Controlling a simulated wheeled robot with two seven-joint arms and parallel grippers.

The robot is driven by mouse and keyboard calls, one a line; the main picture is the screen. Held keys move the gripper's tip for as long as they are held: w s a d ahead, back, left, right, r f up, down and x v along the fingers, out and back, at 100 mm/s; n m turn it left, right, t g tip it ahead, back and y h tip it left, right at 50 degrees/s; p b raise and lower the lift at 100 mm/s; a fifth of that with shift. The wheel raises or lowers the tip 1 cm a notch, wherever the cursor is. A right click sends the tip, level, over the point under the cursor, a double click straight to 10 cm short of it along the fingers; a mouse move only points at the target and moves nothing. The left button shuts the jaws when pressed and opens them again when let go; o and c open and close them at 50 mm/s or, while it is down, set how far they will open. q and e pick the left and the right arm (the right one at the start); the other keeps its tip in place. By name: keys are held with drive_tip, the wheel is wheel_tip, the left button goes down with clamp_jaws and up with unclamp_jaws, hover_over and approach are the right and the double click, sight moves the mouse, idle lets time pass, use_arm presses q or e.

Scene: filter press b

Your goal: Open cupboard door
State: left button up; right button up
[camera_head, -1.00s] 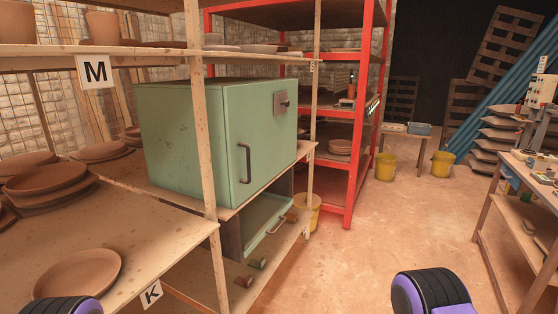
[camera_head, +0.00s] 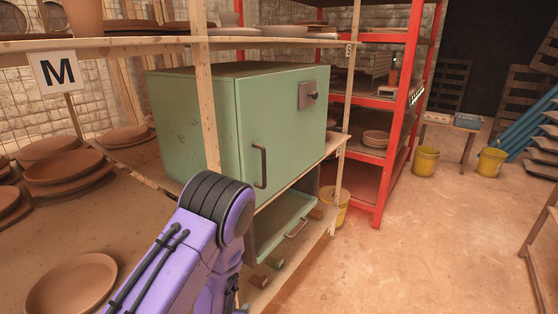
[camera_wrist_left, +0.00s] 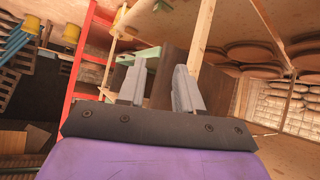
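The green cupboard (camera_head: 205,130) stands on the wooden rack in the head view. Its front door (camera_head: 285,125) looks shut, with a dark upright bar handle (camera_head: 260,166) at its lower left and a grey latch plate with a dark knob (camera_head: 312,94) at its upper right. My left arm rises in front of the rack, and its gripper is mostly hidden below the frame there. In the left wrist view my left gripper (camera_wrist_left: 158,68) has its two fingers apart with nothing held between them. My right gripper is out of view.
Below the cupboard, a green panel with a bar handle (camera_head: 296,229) sits in the lower opening. A wooden post (camera_head: 204,90) stands before the cupboard's left side. Clay plates (camera_head: 70,285) lie on the left shelf.

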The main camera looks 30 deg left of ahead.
use_arm(q)
drive_tip(key=w+a+r+m+t+p, duration=0.1)
drive_tip(key=w+a+r+t, duration=0.15)
drive_tip(key=w+r, duration=0.55)
drive_tip(key=w+a+r+m+t+p, duration=0.1)
drive_tip(key=w+r+t, duration=0.25)
drive_tip(key=r, duration=0.85)
drive_tip(key=m+t+h+p, duration=0.1)
drive_tip(key=m+t, duration=0.1)
approach(263, 170)
drive_tip(key=w+p, duration=0.1)
drive_tip(key=w, duration=0.5)
drive_tip(key=w+a+p, duration=0.1)
drive_tip(key=w, duration=0.2)
drive_tip(key=shift+w+a+p, duration=0.1)
drive_tip(key=shift+w+p, duration=0.25)
drive_tip(key=shift+w+f, duration=0.1)
drive_tip(key=shift+w, duration=0.3)
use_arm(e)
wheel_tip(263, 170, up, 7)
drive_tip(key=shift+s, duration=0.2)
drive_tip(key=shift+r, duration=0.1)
use_arm(q)
clamp_jaws()
